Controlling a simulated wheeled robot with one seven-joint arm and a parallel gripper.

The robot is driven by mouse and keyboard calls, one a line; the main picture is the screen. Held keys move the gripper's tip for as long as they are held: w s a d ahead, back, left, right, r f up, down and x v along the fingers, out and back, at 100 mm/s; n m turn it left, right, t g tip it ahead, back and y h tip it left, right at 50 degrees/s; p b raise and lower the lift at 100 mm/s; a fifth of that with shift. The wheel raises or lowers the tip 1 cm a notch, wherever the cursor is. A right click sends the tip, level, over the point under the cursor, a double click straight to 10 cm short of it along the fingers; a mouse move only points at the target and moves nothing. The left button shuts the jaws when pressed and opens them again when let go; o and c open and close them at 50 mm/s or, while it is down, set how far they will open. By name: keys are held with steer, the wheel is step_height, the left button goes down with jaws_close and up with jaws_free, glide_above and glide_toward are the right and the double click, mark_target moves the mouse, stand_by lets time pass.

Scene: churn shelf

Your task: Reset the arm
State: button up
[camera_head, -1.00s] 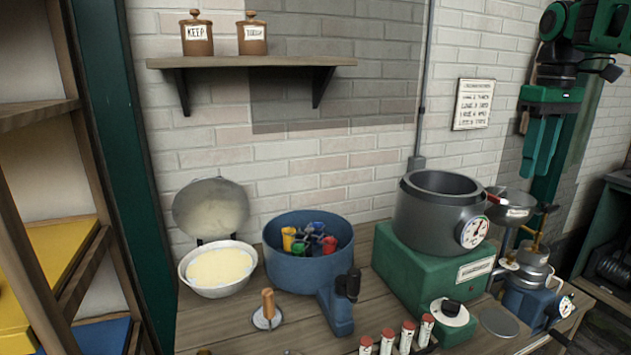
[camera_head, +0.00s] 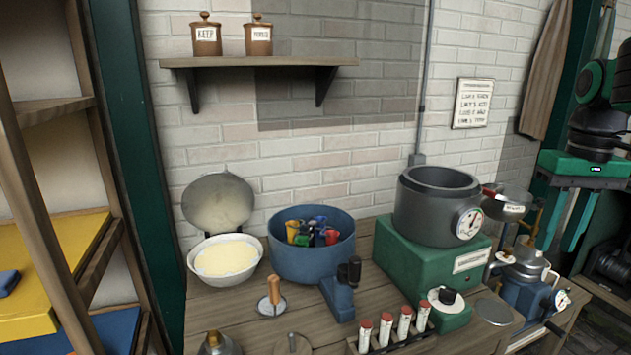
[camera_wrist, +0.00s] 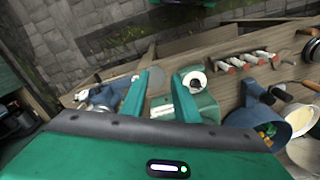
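My gripper (camera_head: 562,232) is at the right side of the head view, pointing down near the small blue-based metal device. In the wrist view my gripper (camera_wrist: 161,82) shows two green fingers apart, with the bench below visible between them and nothing held. In the head view the grey pot (camera_head: 436,207) with a dial stands on its green base (camera_head: 415,255), left of my gripper and apart from it.
The wooden bench (camera_head: 235,320) holds a blue tub (camera_head: 305,262) of coloured items, a white bowl (camera_head: 225,257), a rack of red-and-white tubes (camera_head: 385,345) and a blue-based metal device (camera_head: 525,285). Two brown jars (camera_head: 206,40) stand on the wall shelf (camera_head: 262,61). A brown cloth (camera_head: 545,70) hangs at right.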

steer(key=s+a+f+m, duration=0.1)
steer(key=s+f+m, duration=0.4)
steer(key=s+f, duration=1.1)
steer(key=shift+s+a, duration=0.3)
steer(key=shift+s, duration=0.95)
steer(key=shift+r, duration=0.1)
steer(key=shift+w+f, duration=0.25)
steer(key=shift+w, duration=0.4)
